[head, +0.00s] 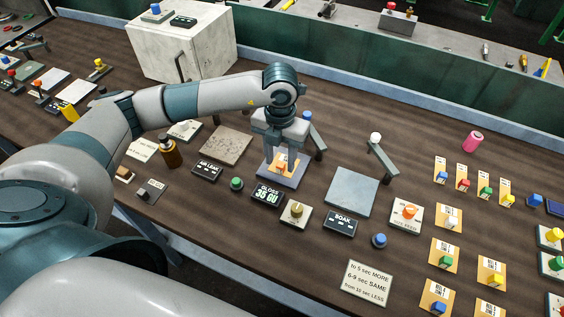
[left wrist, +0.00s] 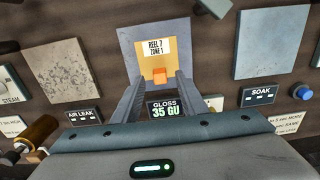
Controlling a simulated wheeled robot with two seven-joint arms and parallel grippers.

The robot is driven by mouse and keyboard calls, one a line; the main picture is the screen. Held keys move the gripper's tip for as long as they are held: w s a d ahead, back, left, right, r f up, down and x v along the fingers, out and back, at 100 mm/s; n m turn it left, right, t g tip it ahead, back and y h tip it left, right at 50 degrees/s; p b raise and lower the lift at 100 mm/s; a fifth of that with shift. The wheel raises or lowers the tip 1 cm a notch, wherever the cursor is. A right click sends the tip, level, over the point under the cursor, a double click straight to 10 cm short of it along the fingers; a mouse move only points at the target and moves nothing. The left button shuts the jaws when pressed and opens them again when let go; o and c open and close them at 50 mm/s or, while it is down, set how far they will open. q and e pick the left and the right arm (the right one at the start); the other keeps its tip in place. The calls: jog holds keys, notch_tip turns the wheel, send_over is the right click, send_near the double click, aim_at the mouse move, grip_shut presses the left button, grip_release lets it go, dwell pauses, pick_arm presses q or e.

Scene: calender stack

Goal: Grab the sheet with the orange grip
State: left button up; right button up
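The orange grip (head: 281,168) is a small block on a tan sheet (head: 293,160), which lies on a blue-grey plate (head: 268,176). In the left wrist view, the sheet (left wrist: 177,38) has a white label reading "REEL 7 ZONE 1", and its orange grip (left wrist: 160,75) is at the near edge. My left gripper (head: 281,165) points down over the plate. In the left wrist view, my left gripper's fingers (left wrist: 161,78) are apart, one on each side of the orange grip, with a gap showing on both sides. My right gripper is not in view.
A gloss display (head: 267,195) reading "35 GU" stands in front of the plate. A grey slab (head: 225,144) lies left and a smooth plate (head: 351,191) right. Posts with blue and white knobs (head: 376,138) stand behind. Several tan sheets with coloured grips (head: 444,256) lie at right.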

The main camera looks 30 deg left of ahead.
pick_arm(q)
jog(key=shift+f, duration=0.5)
grip_shut()
jog(key=shift+r, duration=0.1)
